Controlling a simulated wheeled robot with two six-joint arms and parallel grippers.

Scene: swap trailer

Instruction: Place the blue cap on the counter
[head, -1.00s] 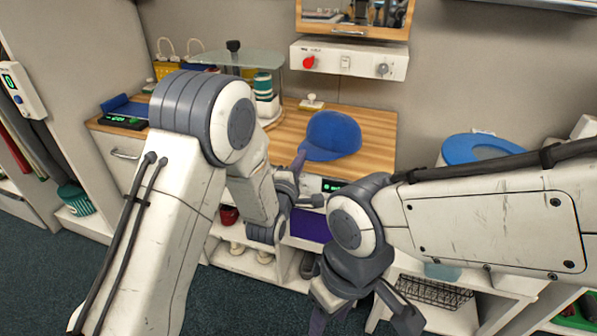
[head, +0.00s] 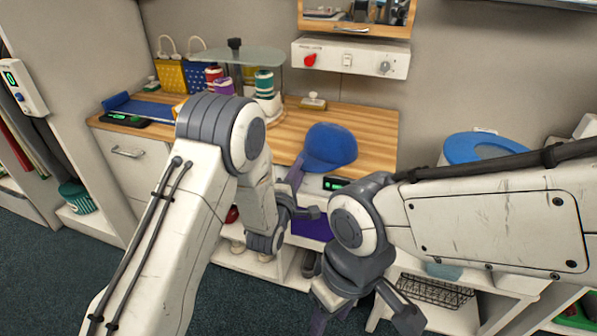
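The blue cap (head: 331,146) is at the front edge of the wooden counter (head: 376,140), tilted, its lower side overlapping the edge in the picture. I cannot tell whether it rests on the wood or hangs just above it. My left gripper (head: 299,168) reaches up from below and in front, its fingers at the cap's left, lower side. It appears shut on the cap; the far finger is hidden. My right gripper (head: 318,320) hangs low in front of the shelves, away from the cap. Its fingertips are cut off by the bottom edge.
A glass-topped stand with coloured spools (head: 264,84) and gift bags (head: 203,72) stand at the back left. A wooden stamp (head: 313,102) lies behind the cap. A control panel (head: 350,59) is on the wall above. Bare wood lies right of the cap.

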